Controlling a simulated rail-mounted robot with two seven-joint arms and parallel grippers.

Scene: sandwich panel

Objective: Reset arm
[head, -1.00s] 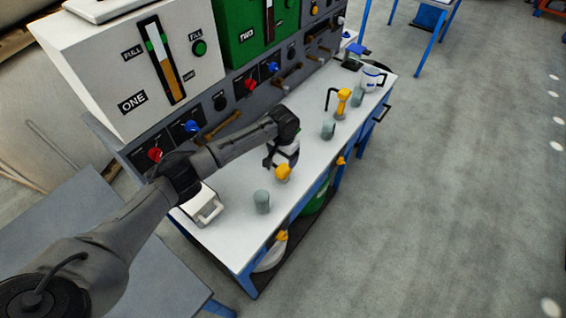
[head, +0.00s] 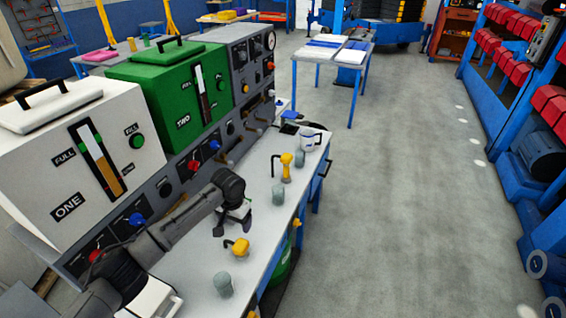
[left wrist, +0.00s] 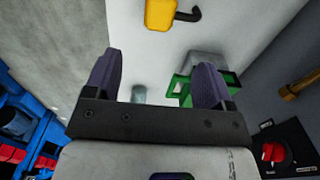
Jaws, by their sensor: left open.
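My left gripper (head: 233,222) is open and empty above the white worktop (head: 200,262). Its two dark fingers also show apart in the left wrist view (left wrist: 158,80), with nothing between them. A yellow-topped item with a dark handle (head: 238,246) stands on the worktop just in front of the gripper, apart from it. A yellow piece with a dark handle (left wrist: 160,14) shows at the top of the left wrist view. My right gripper is in neither view.
A grey cup (head: 223,285) stands near the worktop's front edge. Another yellow-topped item (head: 287,165), grey cups (head: 278,194) and a white jug (head: 310,140) stand farther along. The white tank ONE (head: 50,160) and green tank TWO (head: 165,90) line the left. Open floor lies right.

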